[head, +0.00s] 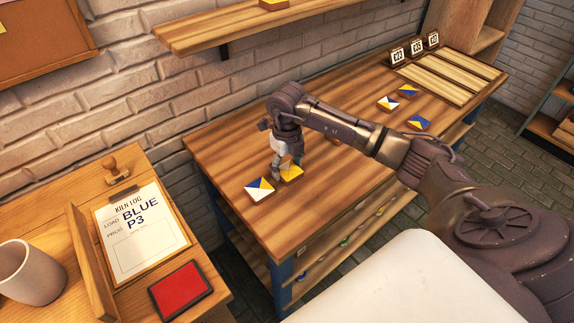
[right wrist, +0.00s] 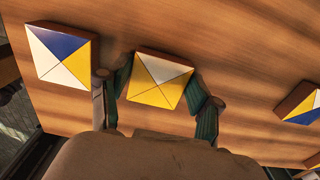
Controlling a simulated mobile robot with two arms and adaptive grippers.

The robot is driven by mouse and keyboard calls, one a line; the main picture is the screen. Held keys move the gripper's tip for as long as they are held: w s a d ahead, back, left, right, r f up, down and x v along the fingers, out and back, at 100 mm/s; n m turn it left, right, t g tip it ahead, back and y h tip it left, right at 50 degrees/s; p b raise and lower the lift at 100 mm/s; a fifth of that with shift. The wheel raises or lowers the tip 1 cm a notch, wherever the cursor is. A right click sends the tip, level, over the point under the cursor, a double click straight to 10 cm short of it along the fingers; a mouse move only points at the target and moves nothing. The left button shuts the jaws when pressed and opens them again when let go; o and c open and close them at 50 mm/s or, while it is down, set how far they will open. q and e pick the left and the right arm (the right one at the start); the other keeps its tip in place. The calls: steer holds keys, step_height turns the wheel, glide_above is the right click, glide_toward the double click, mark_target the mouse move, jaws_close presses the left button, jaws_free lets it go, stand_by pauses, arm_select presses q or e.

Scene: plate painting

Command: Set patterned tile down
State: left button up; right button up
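A patterned tile (right wrist: 158,78), mostly yellow with one pale grey-white quarter, sits between the green-padded fingers of my right gripper (right wrist: 162,80) in the right wrist view. The fingers appear to touch its two sides, so the gripper looks shut on it. In the head view the same tile (head: 292,173) is at the workbench top, partly hidden by the right gripper (head: 284,164). I cannot tell whether it rests on the wood or hangs just above. Another tile (head: 259,189), blue, white and yellow, lies close to its left, apart from it. My left gripper is not in view.
More tiles (head: 388,103) lie farther right on the workbench (head: 232,150). Slatted wooden lanes (head: 450,76) with label stands (head: 415,48) are at its far end. A side desk holds a mug (head: 30,273), a BLUE P3 sheet (head: 140,230) and a red pad (head: 180,291).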

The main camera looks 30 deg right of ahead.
mark_target(287, 168)
steer(key=shift+o, duration=1.4)
steer(key=shift+r, duration=0.1)
step_height(287, 168, up, 12)
steer(key=shift+b, duration=0.35)
